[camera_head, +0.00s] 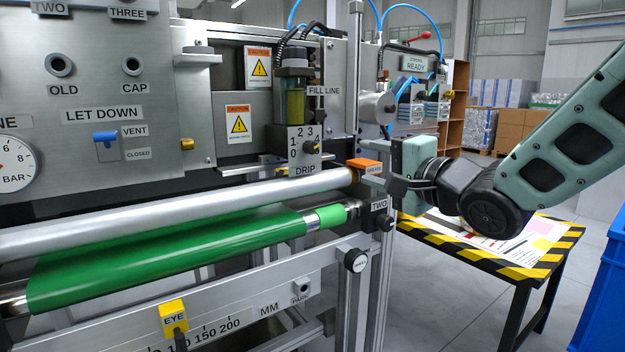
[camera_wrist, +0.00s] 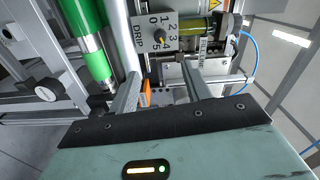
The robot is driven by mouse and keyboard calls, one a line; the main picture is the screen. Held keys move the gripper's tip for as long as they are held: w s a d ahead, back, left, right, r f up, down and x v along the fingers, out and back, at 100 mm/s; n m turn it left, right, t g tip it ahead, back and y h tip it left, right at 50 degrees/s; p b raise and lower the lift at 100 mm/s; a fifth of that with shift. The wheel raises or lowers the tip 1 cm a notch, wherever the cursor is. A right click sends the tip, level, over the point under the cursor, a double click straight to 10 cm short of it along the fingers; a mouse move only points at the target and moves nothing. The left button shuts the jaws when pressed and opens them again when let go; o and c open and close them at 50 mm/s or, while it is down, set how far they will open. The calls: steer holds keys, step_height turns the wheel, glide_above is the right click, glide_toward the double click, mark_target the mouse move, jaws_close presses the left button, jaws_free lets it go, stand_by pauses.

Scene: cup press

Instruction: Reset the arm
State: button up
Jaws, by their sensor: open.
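My arm reaches in from the right in the camera_head view, with teal links and a dark wrist joint. My gripper (camera_head: 378,180) is at the right end of the machine, beside an orange-topped block (camera_head: 362,166) marked with a small label. In the wrist view my gripper's two grey fingers (camera_wrist: 160,84) stand apart, and nothing is clearly held between them. The orange part shows close to the left finger (camera_wrist: 146,88); whether a finger touches it I cannot tell.
A silver roller (camera_head: 180,210) and a green roller (camera_head: 170,255) run left of my gripper. The DRIP dial (camera_head: 303,148) is above them. A hazard-striped table (camera_head: 520,262) stands below my arm, and a blue bin (camera_head: 603,290) at the right edge. Open floor lies between.

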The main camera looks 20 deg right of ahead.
steer(key=s+a+f+n+g+h, duration=0.1)
steer(key=s+a+f+n+g, duration=0.35)
steer(key=f, duration=0.35)
steer(key=s+a+f+n+g+h, duration=0.2)
steer(key=s+a+f+n+g, duration=0.3)
steer(key=f, duration=0.3)
steer(key=s+a+f+n+g+h, duration=0.1)
steer(key=s+f+n+g, duration=0.25)
steer(key=s+n, duration=0.35)
steer(key=s+a+f+n+g+h, duration=0.15)
steer(key=s+n+g, duration=0.25)
steer(key=s, duration=0.6)
step_height(320, 180, up, 21)
steer(key=p, duration=2.1)
steer(key=shift+w+f, duration=0.2)
steer(key=shift+y, duration=0.25)
